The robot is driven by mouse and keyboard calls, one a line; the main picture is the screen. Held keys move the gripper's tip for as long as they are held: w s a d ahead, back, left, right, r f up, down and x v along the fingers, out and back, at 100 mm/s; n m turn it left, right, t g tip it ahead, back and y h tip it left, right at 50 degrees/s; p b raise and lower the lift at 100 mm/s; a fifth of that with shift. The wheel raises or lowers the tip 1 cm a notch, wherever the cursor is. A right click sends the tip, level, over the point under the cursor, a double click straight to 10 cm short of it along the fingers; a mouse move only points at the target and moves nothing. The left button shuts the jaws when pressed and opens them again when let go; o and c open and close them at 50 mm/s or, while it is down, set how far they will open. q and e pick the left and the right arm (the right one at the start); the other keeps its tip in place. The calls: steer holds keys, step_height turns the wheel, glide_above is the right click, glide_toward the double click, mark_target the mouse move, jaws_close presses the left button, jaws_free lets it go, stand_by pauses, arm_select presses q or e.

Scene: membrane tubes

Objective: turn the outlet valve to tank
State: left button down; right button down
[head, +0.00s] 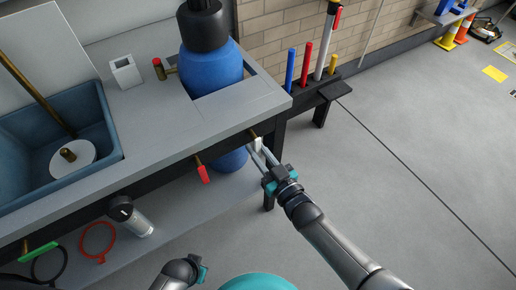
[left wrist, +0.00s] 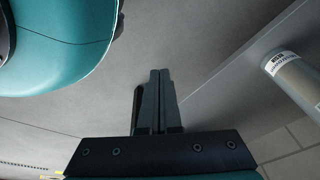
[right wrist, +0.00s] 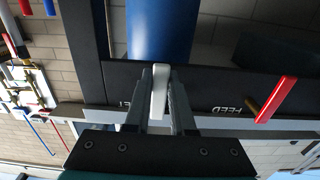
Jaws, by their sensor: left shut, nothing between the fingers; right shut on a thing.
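A valve with a white lever handle (head: 257,144) sits on the dark front rail of the bench, near its right end. I take it for the outlet valve; the label beside it is mostly hidden by my fingers. My right gripper (head: 262,155) is shut on this handle. In the right wrist view the white handle (right wrist: 160,90) stands between the two fingers (right wrist: 160,98), in line with them. My left gripper (head: 202,270) is low in front of the bench, away from the valves. In the left wrist view its fingers (left wrist: 160,72) are together and empty.
A red-handled valve (head: 202,173), labelled FEED in the right wrist view, is left of the white one. A green handle (head: 38,250) is further left. A blue tank (head: 210,68) stands behind the rail. Floor to the right is free.

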steer(key=c, duration=1)
jaws_free()
steer(key=shift+c, duration=0.2)
steer(key=shift+s, duration=0.1)
